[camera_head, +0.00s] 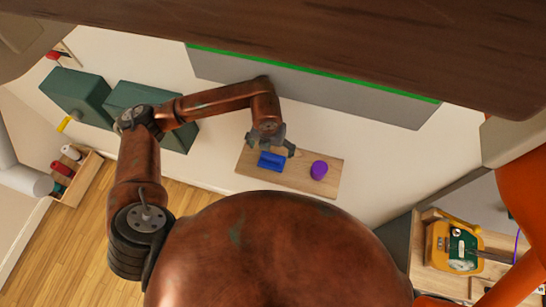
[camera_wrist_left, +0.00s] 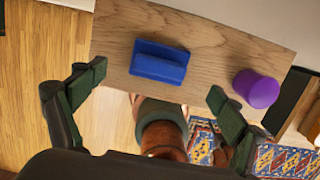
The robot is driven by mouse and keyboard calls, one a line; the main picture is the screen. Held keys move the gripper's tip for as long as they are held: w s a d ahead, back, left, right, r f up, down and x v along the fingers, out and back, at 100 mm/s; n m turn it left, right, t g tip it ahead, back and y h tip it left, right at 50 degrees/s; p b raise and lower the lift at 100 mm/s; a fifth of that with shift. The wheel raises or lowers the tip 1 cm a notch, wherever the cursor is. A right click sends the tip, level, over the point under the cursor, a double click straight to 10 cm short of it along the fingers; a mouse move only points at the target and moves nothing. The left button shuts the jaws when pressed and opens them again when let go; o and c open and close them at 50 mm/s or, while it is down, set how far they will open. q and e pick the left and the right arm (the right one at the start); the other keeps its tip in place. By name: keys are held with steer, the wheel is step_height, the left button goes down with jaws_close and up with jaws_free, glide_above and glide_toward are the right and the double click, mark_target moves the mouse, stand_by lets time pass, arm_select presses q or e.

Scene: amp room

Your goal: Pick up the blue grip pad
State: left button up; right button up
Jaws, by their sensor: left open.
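The blue grip pad (camera_head: 271,160) lies on a wooden board (camera_head: 255,180) in the head view, left of a purple round object (camera_head: 319,170). In the left wrist view the blue grip pad (camera_wrist_left: 160,62) lies on the board (camera_wrist_left: 215,60), with the purple object (camera_wrist_left: 256,89) to its right. My left gripper (camera_head: 270,140) is over the board close to the pad. In the left wrist view its two fingers (camera_wrist_left: 152,90) are spread wide, and the pad shows beyond and between them, not held. My right gripper is not in view.
Two green boxes (camera_head: 75,92) stand at the left. A wooden rack with rolls (camera_head: 75,180) is at the far left. A yellow and green device (camera_head: 462,248) sits at the lower right. A dark wooden shelf (camera_head: 350,40) spans the top. Pale surface around the board is free.

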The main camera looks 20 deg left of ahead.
mark_target(272, 156)
arm_select(q)
step_height(272, 156, down, 3)
steer(key=shift+a+r+b, duration=0.1)
steer(key=shift+a+b, duration=0.05)
steer(key=shift+b, duration=0.35)
steer(key=f, duration=0.2)
steer(key=f+b, duration=0.1)
steer(key=f, duration=0.1)
steer(key=shift+w+d+f, duration=0.1)
steer(key=shift+d+f, duration=0.1)
steer(key=shift+f, duration=0.2)
steer(key=shift+c, duration=0.5)
steer(key=c, duration=1.2)
steer(key=shift+r, duration=0.15)
